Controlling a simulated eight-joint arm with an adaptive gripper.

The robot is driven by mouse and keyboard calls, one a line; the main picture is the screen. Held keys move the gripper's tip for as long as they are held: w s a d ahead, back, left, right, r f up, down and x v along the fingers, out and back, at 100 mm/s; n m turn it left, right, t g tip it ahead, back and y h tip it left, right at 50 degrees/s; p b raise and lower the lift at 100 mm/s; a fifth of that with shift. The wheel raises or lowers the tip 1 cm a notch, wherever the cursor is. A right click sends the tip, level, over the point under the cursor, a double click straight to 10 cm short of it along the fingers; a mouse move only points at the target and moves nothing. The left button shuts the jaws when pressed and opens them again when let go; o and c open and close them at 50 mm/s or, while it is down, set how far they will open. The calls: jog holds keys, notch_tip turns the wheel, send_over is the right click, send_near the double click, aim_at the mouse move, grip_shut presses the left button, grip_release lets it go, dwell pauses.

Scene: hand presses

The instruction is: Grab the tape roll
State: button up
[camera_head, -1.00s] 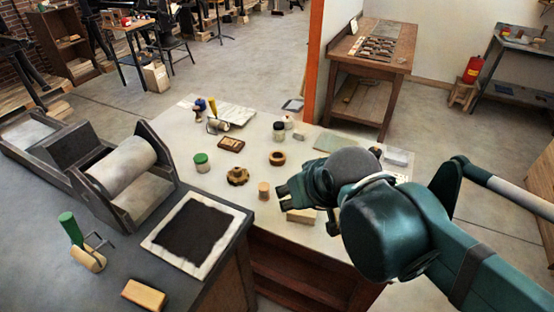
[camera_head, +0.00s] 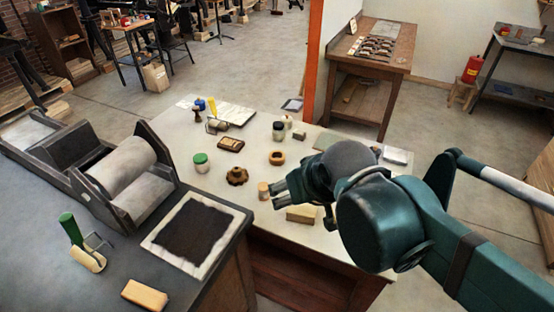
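A brown ring (camera_head: 277,157) that looks like the tape roll lies flat on the pale tabletop (camera_head: 215,180), with its hole showing. My gripper (camera_head: 277,194) is below it in the picture, apart from it, with its fingers pointing left. The two fingers stand apart with nothing visible between them, so it is open. A small tan cylinder (camera_head: 263,191) stands just left of the fingertips; I cannot tell whether they touch it.
A dark brown knobbed piece (camera_head: 237,175) and a green-lidded jar (camera_head: 201,163) stand to the left. A dark-lidded jar (camera_head: 278,131) stands behind the ring. A tan block (camera_head: 301,214) lies under my gripper. The tabletop around the ring is mostly clear.

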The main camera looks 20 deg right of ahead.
jog(key=w+d+r+m+p, duration=0.1)
jog(key=w+d+r+p, duration=0.1)
jog(key=w, duration=0.8)
jog(key=m+g+h+p, duration=0.2)
jog(key=m+g+p, duration=0.1)
jog(key=m+p, duration=0.2)
send_over(275, 160)
notch_tip(275, 160, down, 17)
jog(key=shift+s+a+f, duration=0.1)
jog(key=shift+f, duration=0.05)
jog(key=shift+w+f+b, duration=0.2)
jog(key=shift+f+b, duration=0.15)
jog(key=shift+f, duration=0.1)
jog(key=shift+w+d+f, duration=0.2)
jog(key=shift+d+f, duration=0.05)
jog(key=shift+f, duration=0.4)
jog(key=shift+f, duration=0.1)
